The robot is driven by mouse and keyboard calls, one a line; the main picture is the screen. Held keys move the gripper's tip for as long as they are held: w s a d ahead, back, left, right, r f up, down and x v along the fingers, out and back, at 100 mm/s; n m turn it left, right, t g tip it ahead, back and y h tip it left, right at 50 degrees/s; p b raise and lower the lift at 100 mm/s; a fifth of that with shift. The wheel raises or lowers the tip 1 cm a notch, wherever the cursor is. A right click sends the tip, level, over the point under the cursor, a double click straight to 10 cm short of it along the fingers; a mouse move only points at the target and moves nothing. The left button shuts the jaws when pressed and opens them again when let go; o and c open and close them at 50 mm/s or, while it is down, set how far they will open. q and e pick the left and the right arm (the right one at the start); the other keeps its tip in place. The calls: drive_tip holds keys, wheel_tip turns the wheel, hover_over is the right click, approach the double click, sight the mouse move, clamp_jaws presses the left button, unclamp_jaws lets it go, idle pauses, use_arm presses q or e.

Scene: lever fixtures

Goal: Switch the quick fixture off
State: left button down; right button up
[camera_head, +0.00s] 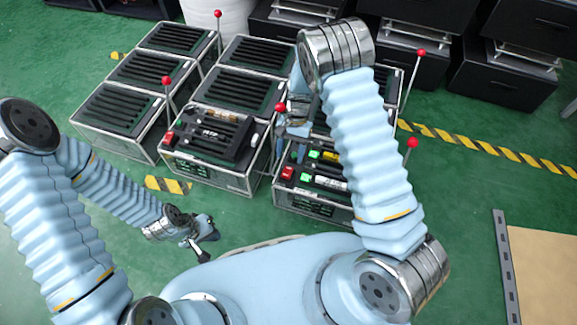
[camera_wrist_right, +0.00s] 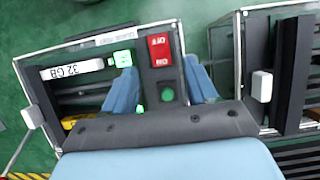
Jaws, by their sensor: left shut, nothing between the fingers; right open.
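The front right fixture (camera_head: 318,208) is a box with a red switch (camera_head: 287,173), lit green buttons and a white stick. In the right wrist view its red rocker switch (camera_wrist_right: 160,50) carries upside-down OFF and ON marks. My left gripper (camera_head: 206,232) is shut and empty, low over the floor at left.
Another front fixture (camera_head: 205,172) stands to the left with its own red switch. More black-topped boxes (camera_head: 118,108) stand behind and left. Thin levers with red balls (camera_head: 281,107) rise among them.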

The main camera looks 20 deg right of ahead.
sight(287, 172)
drive_tip(key=x, duration=0.5)
drive_tip(key=shift+s+f+b, duration=0.1)
drive_tip(key=shift+f+b, duration=0.15)
drive_tip(key=shift+b, duration=0.05)
drive_tip(key=c, duration=1.1)
drive_tip(key=shift+o, duration=0.2)
drive_tip(key=shift+a+r, duration=0.1)
drive_tip(key=shift+r, duration=0.05)
drive_tip(key=shift+s+a+r+t+h+p, duration=0.15)
drive_tip(key=shift+s+t+h+p, duration=0.1)
drive_tip(key=shift+t+h+p, duration=0.6)
drive_tip(key=shift+s+a+t+h, duration=0.15)
drive_tip(key=shift+t+h, duration=0.25)
drive_tip(key=shift+t, duration=0.35)
drive_tip(key=shift+s+a+t+h, duration=0.15)
drive_tip(key=shift+t+h, duration=0.2)
drive_tip(key=shift+t, duration=0.35)
drive_tip(key=shift+d, duration=0.1)
